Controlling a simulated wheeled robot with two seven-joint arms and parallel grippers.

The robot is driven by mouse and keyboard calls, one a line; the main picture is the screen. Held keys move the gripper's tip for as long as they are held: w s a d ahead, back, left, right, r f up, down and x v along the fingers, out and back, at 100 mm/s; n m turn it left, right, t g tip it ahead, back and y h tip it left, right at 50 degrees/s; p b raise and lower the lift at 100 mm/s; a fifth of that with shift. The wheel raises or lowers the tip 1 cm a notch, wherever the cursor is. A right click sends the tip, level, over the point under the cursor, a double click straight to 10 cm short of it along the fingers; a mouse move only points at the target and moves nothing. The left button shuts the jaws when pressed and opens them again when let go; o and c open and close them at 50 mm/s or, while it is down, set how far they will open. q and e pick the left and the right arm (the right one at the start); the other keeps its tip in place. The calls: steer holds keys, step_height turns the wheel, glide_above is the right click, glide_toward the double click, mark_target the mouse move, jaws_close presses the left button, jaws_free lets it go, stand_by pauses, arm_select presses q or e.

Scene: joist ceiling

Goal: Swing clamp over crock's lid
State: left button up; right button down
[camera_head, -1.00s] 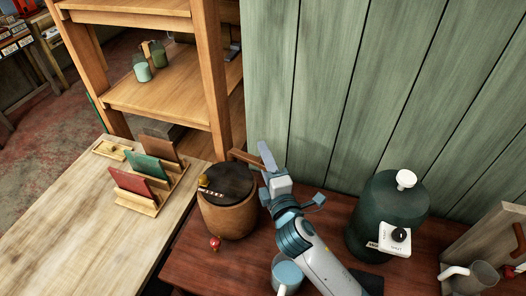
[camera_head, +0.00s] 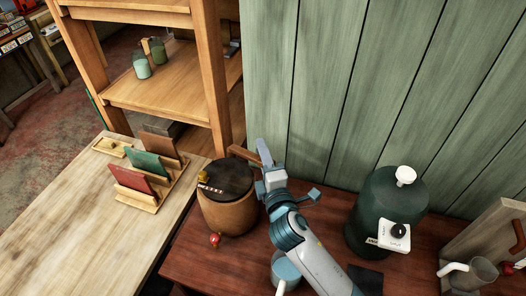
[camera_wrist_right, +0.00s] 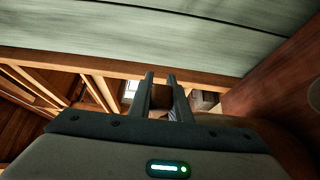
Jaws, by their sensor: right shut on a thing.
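The crock (camera_head: 229,214) is a round brown pot on the dark red bench, with a dark lid (camera_head: 232,178) seated on top. A small yellow knob (camera_head: 203,177) shows at the lid's left edge, and a red ball (camera_head: 215,239) is at the crock's front. A brown bar, apparently the clamp (camera_head: 243,154), sticks out behind the lid at the right. My right gripper (camera_head: 262,150) is at the crock's back right, shut on it. In the right wrist view the fingers (camera_wrist_right: 161,85) stand around a brown piece; its exact hold is unclear. My left gripper is not in view.
A dark green canister (camera_head: 385,215) stands right of my right arm. A mug (camera_head: 285,271) is close beside the forearm. A rack with coloured boards (camera_head: 148,170) stands on the pale table at left. A green plank wall (camera_head: 330,90) rises behind the bench.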

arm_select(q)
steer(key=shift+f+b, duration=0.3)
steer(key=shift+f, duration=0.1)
arm_select(e)
steer(key=shift+s+a+m+h, duration=0.1)
steer(key=shift+s+m+h, duration=0.35)
steer(key=shift+h, duration=0.25)
steer(key=shift+w, duration=0.1)
steer(key=c, duration=1.6)
jaws_free()
steer(key=shift+c, duration=0.2)
